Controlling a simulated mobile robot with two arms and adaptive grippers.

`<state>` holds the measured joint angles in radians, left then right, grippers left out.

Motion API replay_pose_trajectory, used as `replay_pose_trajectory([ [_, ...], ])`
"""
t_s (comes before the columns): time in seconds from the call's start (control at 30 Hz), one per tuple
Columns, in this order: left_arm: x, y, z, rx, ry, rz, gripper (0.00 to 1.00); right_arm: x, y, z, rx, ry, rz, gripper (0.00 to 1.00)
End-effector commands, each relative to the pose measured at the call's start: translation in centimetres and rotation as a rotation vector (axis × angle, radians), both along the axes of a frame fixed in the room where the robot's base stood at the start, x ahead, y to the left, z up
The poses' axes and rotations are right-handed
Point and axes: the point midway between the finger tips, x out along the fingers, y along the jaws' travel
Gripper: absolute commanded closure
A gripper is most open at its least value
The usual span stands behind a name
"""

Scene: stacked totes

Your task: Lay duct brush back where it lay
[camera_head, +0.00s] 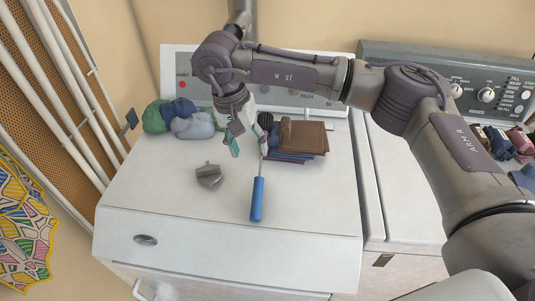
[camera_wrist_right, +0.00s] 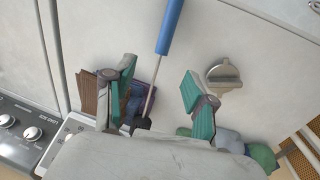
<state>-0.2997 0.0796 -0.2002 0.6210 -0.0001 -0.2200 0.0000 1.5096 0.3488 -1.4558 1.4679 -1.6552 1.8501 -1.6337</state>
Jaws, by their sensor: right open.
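The duct brush has a blue handle (camera_head: 257,199), a thin metal shaft and a dark round head (camera_head: 265,120). It appears to lie on the white machine top (camera_head: 150,195), handle towards the front edge. My right gripper (camera_head: 249,147) is open above its shaft end. In the right wrist view the blue handle (camera_wrist_right: 170,27) is at the top, and the shaft runs down between the spread green-padded fingers (camera_wrist_right: 157,92), touching neither as far as I can tell. The dark head (camera_wrist_right: 140,124) is partly hidden by the gripper body. My left gripper is not in view.
A folded brown and blue cloth stack (camera_head: 303,137) lies right of the brush. Crumpled green and blue cloths (camera_head: 195,125) lie at the back left. A metal knob-like piece (camera_head: 209,176) lies left of the handle. The front of the top is clear. A control panel stands behind.

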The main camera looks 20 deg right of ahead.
Motion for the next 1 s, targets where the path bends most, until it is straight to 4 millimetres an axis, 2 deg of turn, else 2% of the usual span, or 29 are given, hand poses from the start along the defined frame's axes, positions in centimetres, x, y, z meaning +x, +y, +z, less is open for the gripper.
replay_pose_trajectory([
  [0.3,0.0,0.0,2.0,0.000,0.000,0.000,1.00,-0.6,-1.0,-5.8,0.003,0.007,0.002,0.44],
  [0.53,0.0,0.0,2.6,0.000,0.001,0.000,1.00,-0.7,-1.2,-7.7,0.004,0.005,0.004,0.44],
  [0.73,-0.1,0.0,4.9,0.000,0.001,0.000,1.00,-1.1,-1.3,-10.1,0.004,0.009,0.003,0.44],
  [0.83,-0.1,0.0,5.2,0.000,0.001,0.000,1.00,-1.1,-1.5,-11.7,0.004,0.008,0.003,0.44],
  [1.0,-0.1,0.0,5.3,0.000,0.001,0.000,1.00,-1.1,-1.6,-12.7,0.004,0.005,0.005,0.44],
])
